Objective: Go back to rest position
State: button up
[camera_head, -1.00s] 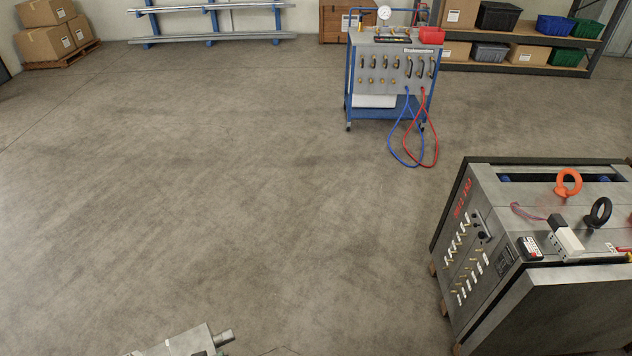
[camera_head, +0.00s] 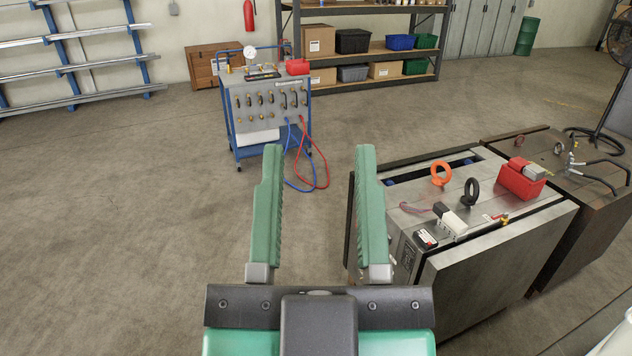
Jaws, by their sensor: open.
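My gripper (camera_head: 318,165) is in the lower middle of the head view. Its two green ribbed fingers point up in the picture and stand wide apart. Nothing is between them but floor and part of the cart's hoses far behind. The grey metal mould base (camera_head: 510,222) stands to the right of the gripper, and the right finger covers part of its left side. An orange lifting eye (camera_head: 441,173) and a black lifting eye (camera_head: 470,192) are on its top.
A blue-framed cart (camera_head: 268,110) with a gauge and blue and red hoses stands behind the gripper. A darker mould base (camera_head: 600,205) adjoins on the right. Shelves (camera_head: 365,50) and a pipe rack (camera_head: 75,60) line the back. The floor (camera_head: 130,210) at left is clear.

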notch_tip(320, 180, up, 26)
jog(key=p, duration=2.6)
jog(key=shift+a, duration=0.15)
jog(key=shift+r, duration=0.15)
